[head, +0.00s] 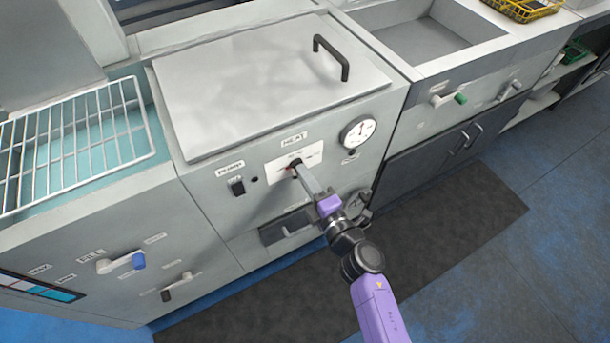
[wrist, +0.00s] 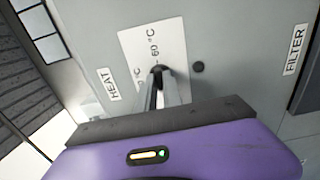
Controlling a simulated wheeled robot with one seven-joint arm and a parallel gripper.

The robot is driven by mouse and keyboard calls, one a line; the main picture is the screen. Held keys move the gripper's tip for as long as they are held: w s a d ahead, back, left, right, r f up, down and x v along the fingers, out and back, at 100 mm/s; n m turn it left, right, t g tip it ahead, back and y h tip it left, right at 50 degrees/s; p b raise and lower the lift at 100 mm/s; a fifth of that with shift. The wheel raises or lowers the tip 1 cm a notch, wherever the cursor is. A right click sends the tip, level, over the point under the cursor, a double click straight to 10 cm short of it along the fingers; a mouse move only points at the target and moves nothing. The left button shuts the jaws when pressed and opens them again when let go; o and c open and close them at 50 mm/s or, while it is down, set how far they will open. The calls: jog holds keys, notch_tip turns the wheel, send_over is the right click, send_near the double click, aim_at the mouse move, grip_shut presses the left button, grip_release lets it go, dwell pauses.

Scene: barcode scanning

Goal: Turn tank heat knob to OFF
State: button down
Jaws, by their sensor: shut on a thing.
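The tank heat knob (head: 295,163) is a small black knob on a white dial plate (head: 313,153) under the HEAT label (head: 294,141), on the tank's grey front. My gripper (head: 300,169) reaches it from the front and is shut on it. In the wrist view the black knob (wrist: 158,71) shows between the tips of my gripper (wrist: 164,85). The white plate there bears "60 °C" and a second, partly covered °C mark. The fingers hide most of the knob, and I cannot tell its exact pointing. No OFF mark is readable.
The tank lid (head: 265,80) is closed. A FILL lever with a blue grip (head: 122,262) is at lower left. A dark mat (head: 440,230) covers the floor in front.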

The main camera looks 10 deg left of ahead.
jog(key=shift+s+f, duration=0.1)
jog(key=c, duration=1.5)
grip_release()
jog(key=p+v, duration=0.1)
jog(key=v, duration=0.6)
jog(key=shift+s+d, duration=0.2)
jog(key=shift+s, duration=0.1)
